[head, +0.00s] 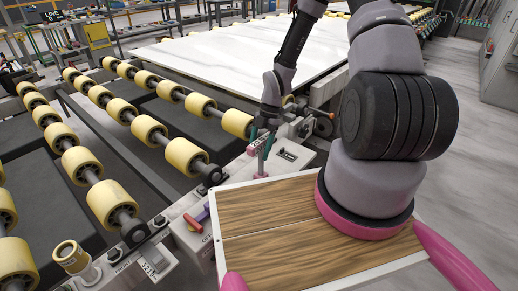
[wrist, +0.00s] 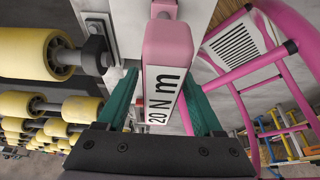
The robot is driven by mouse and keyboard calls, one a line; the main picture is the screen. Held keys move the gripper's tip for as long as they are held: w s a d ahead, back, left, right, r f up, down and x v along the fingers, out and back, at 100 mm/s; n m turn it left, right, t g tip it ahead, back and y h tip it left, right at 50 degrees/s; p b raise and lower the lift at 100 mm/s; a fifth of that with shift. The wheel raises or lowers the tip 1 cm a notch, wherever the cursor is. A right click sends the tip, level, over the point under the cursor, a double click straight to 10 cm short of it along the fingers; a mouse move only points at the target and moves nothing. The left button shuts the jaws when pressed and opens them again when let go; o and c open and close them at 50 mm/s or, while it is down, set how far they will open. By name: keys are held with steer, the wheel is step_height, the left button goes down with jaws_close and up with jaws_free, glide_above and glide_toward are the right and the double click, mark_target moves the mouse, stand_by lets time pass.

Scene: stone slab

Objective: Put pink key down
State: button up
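The pink key (wrist: 168,60) is a blocky pink piece with a white label reading 20 N m. In the wrist view it lies between the two green fingers of my gripper (wrist: 160,95), which appear closed on its sides. In the head view my gripper (head: 262,139) points down over the machine's metal edge rail. The key hangs below it there, with its pink end (head: 258,176) lowest, close to the rail. I cannot tell whether that end touches the rail. The key's far side is hidden.
Yellow rollers (head: 120,108) line the machine at left, with a white stone slab (head: 250,48) behind. A red and purple piece (head: 196,222) sits on the rail, left of my gripper. A small dark fitting (head: 287,155) lies just right of the key. Pink tubing (wrist: 250,70) stands right in the wrist view.

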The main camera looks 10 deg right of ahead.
steer(key=v, duration=1.2)
steer(key=shift+r, duration=0.4)
steer(key=s+d+r+m+t+h, duration=0.2)
steer(key=r+m, duration=0.5)
steer(key=r, duration=0.3)
steer(key=s+d+r+m+t+h, duration=0.1)
steer(key=d+r+m+t, duration=0.1)
steer(key=r+m, duration=0.6)
steer(key=s+a+r+m+t+y, duration=0.1)
steer(key=s+r+m+t, duration=0.5)
steer(key=s+r+m, duration=0.7)
step_height(320, 180, up, 4)
steer(key=shift+s+r+m, duration=0.1)
steer(key=shift+s+m, duration=0.05)
steer(key=shift+m, duration=0.55)
